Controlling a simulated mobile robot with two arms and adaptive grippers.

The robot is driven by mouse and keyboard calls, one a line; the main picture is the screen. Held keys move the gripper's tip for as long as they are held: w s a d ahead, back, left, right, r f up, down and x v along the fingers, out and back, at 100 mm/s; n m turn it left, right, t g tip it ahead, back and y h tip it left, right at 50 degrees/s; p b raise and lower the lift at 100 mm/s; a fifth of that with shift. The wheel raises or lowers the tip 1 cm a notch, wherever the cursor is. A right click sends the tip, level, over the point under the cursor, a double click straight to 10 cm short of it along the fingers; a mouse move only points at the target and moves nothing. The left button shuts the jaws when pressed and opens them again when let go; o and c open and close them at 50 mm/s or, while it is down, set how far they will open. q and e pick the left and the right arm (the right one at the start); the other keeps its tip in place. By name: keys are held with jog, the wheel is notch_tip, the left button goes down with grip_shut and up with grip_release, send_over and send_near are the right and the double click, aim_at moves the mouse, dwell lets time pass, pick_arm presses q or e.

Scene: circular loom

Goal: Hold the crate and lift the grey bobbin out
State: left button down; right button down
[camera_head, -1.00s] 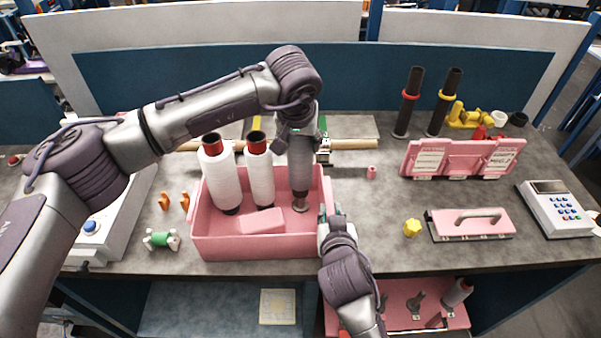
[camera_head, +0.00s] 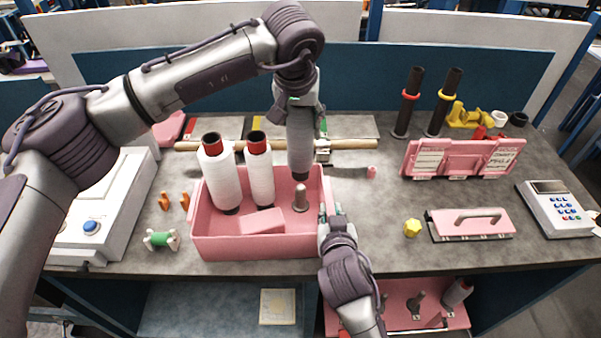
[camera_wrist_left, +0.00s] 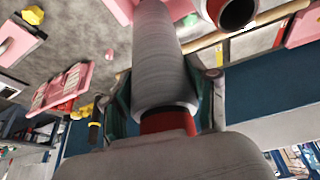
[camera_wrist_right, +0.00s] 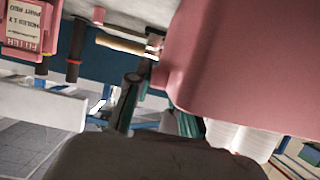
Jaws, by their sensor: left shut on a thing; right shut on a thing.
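The pink crate (camera_head: 262,247) stands on the table. Inside are two white bobbins (camera_head: 219,178) (camera_head: 261,178) with red tops, a pink block (camera_head: 261,221) and a bare peg (camera_head: 300,198). My left gripper (camera_head: 299,104) is shut on the upper end of the grey bobbin (camera_head: 301,145), which hangs upright above the peg. The left wrist view shows the grey bobbin (camera_wrist_left: 160,65) between the fingers. My right gripper (camera_head: 333,214) is shut on the crate's right wall; the right wrist view shows the crate (camera_wrist_right: 245,60) close up, with the grip partly hidden.
A wooden rod (camera_head: 355,144) lies behind the crate. To the right are a yellow knob (camera_head: 411,228), a pink handled lid (camera_head: 470,224), a pink card holder (camera_head: 463,158), and a keypad box (camera_head: 556,209). A green spool (camera_head: 160,239) lies left of the crate.

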pick_arm(q)
notch_tip(320, 180, up, 7)
jog(key=shift+f, duration=0.2)
dwell(0.3)
pick_arm(e)
jog(key=c, duration=0.9)
grip_release()
jog(key=shift+c, duration=0.2)
jog(key=shift+s, duration=0.1)
jog(key=v, duration=1.1)
jog(key=shift+s+r, duration=0.15)
jog(key=shift+s, duration=0.25)
